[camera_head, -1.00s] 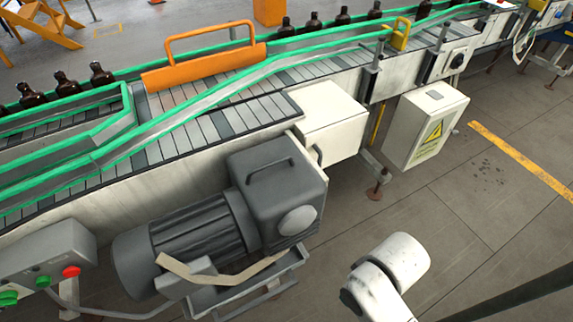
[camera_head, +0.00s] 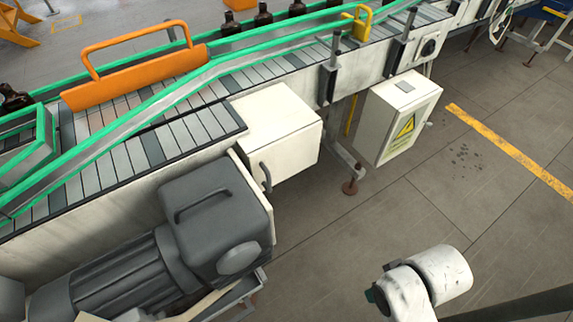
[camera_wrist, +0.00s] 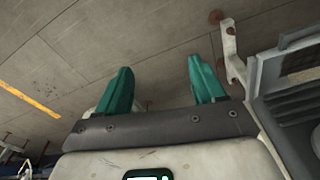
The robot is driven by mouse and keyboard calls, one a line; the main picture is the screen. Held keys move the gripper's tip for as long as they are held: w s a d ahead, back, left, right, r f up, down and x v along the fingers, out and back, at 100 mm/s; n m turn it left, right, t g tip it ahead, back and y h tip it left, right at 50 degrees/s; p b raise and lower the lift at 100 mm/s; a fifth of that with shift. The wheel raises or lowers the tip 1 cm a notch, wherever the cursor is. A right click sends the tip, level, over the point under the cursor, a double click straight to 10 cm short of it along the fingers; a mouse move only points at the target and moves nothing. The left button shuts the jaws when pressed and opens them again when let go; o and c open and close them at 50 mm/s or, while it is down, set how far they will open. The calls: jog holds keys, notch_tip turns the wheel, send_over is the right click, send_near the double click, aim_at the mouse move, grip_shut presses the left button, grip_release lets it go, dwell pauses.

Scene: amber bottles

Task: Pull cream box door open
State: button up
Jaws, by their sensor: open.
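The cream box (camera_head: 285,135) is fixed to the side of the conveyor, in the middle of the head view. Its front face looks shut and has a dark upright handle (camera_head: 265,178) near the left edge. My gripper (camera_wrist: 162,84) shows in the wrist view with its two teal fingers well apart and only floor between them. It is open and empty. The head view shows a white part of my arm at the lower right, apart from the box; the fingers are not visible there. The box's door and handle cannot be made out in the wrist view.
A grey motor (camera_head: 215,215) stands left of and below the handle. A cream cabinet with a yellow warning sign (camera_head: 400,120) hangs to the right. A conveyor leg with a rusty foot (camera_head: 350,187) is between them. The floor in front is clear.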

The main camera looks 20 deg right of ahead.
jog(key=w+a, duration=0.1)
jog(key=w+a+f+n+t+y+b, duration=0.1)
jog(key=w, duration=0.1)
jog(key=w+a+f+n, duration=0.1)
jog(key=shift+w+f+t+y, duration=0.15)
jog(key=shift+f+t+y, duration=0.05)
jog(key=shift+t+y, duration=0.2)
jog(key=c, duration=0.3)
jog(key=w+a+n+t+y+b, duration=0.1)
jog(key=w, duration=0.1)
jog(key=w+a+n+t+y+b, duration=0.1)
jog(key=w+a, duration=0.1)
jog(key=w+a+f+t+y, duration=0.1)
jog(key=w+a, duration=0.1)
jog(key=w, duration=0.1)
jog(key=shift+w+a+n+t+b, duration=0.1)
jog(key=shift+a+n+t+b, duration=0.1)
jog(key=shift+n+t+b, duration=0.2)
jog(key=shift+c, duration=1.1)
jog(key=w+a+r+t, duration=0.2)
jog(key=w+t, duration=0.1)
jog(key=w, duration=0.4)
jog(key=w+a+r+t+y, duration=0.1)
jog(key=w+a+r+t, duration=0.1)
jog(key=w, duration=0.5)
jog(key=w+a+r+t+y, duration=0.1)
jog(key=w+a+r+t, duration=0.1)
jog(key=w+t, duration=0.2)
jog(key=shift+w+t, duration=0.4)
jog(key=shift+w, duration=1.1)
